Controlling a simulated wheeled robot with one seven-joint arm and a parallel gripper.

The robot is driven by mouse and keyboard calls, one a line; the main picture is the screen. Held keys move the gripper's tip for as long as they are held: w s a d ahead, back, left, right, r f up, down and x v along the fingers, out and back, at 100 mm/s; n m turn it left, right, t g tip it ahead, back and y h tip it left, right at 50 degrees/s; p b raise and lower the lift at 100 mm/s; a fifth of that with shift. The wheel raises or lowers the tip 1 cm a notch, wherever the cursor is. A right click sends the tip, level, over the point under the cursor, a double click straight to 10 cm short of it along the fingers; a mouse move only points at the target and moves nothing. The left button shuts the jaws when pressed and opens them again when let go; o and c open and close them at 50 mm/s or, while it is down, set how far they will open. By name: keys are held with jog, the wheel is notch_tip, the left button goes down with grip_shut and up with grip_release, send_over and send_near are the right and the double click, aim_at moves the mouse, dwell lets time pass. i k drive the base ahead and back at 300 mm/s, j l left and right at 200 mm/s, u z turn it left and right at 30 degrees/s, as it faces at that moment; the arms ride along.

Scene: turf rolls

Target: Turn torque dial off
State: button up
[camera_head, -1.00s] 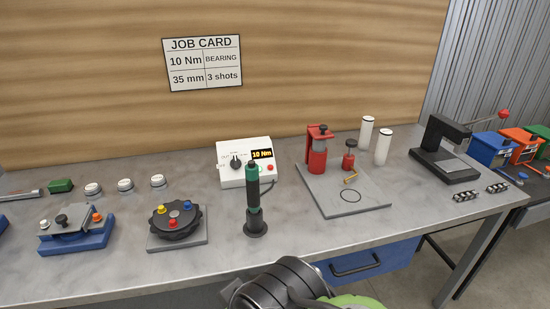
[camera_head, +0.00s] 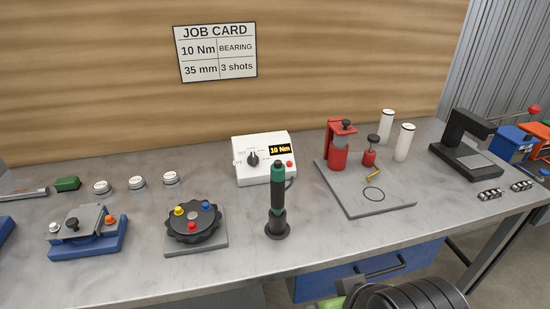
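The torque controller (camera_head: 262,174) is a white box with a sloped top at the back middle of the bench. Its black torque dial (camera_head: 253,159) has small markings around it, too small to read fully. A lit display (camera_head: 280,149) on the box reads 10 Nm, with a red button (camera_head: 290,164) below it. A green and black screwdriver (camera_head: 277,200) stands upright in a black holder in front of the box. My arm shows at the bottom edge, below the bench front. My gripper's fingers cannot be made out, and nothing touches the dial.
A black rotary fixture (camera_head: 193,226) with coloured knobs sits left of the screwdriver. A blue-based clamp fixture (camera_head: 88,238) stands further left. A grey plate (camera_head: 388,197) with a red press is on the right. Blue drawer (camera_head: 370,270) hangs below the bench.

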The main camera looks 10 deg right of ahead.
aim_at(253, 160)
jog(key=i+j, duration=0.65)
jog(key=i, duration=0.15)
